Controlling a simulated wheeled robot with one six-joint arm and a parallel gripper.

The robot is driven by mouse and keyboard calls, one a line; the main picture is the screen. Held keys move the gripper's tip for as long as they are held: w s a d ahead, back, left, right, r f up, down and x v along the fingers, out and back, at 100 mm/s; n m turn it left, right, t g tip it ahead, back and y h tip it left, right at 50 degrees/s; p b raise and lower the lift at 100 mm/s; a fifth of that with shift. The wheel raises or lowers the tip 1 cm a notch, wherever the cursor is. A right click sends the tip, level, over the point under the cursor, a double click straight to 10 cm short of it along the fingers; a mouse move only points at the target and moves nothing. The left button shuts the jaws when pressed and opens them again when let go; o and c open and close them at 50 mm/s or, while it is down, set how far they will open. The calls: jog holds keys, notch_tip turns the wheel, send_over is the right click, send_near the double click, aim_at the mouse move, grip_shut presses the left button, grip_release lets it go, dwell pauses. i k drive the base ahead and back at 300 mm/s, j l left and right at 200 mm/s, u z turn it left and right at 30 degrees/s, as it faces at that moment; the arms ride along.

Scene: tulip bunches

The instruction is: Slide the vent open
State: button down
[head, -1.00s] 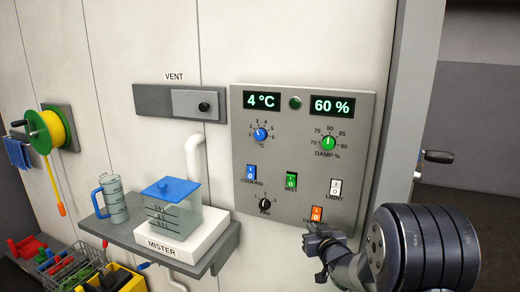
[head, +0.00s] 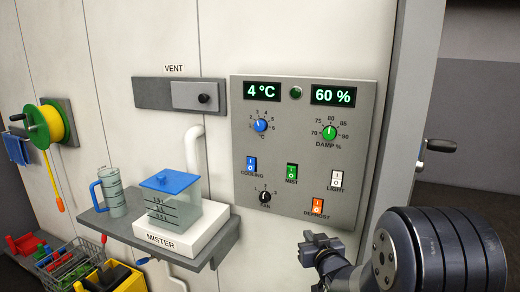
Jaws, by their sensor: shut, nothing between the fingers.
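The vent (head: 152,94) is a dark grey horizontal plate on the white wall, under a VENT label. Its lighter grey slider (head: 184,93) with a round black knob (head: 204,98) covers the right part of the plate. My gripper (head: 308,246) is shut and empty at the lower middle, below the control panel's bottom edge. It is well below and to the right of the vent, and touches nothing that I can see.
A grey control panel (head: 270,200) with switches and dials is right of the vent. Below the vent, a shelf (head: 112,230) holds the mister (head: 172,205) and a measuring jug (head: 113,190). A white pipe (head: 192,150) rises behind the mister. The wall around the vent is clear.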

aim_at(203, 96)
jog(key=k+j+z, duration=0.1)
jog(key=k+j, duration=0.3)
jog(key=k+j+z, duration=0.15)
jog(key=j, duration=0.35)
jog(key=j+z, duration=0.15)
jog(key=j, duration=0.35)
jog(key=i+j+z, duration=0.1)
jog(key=j, duration=0.35)
jog(key=i+j+z, duration=0.1)
jog(key=j, duration=0.35)
jog(key=i+j+z, duration=0.1)
jog(key=j, duration=0.35)
jog(key=i, duration=0.05)
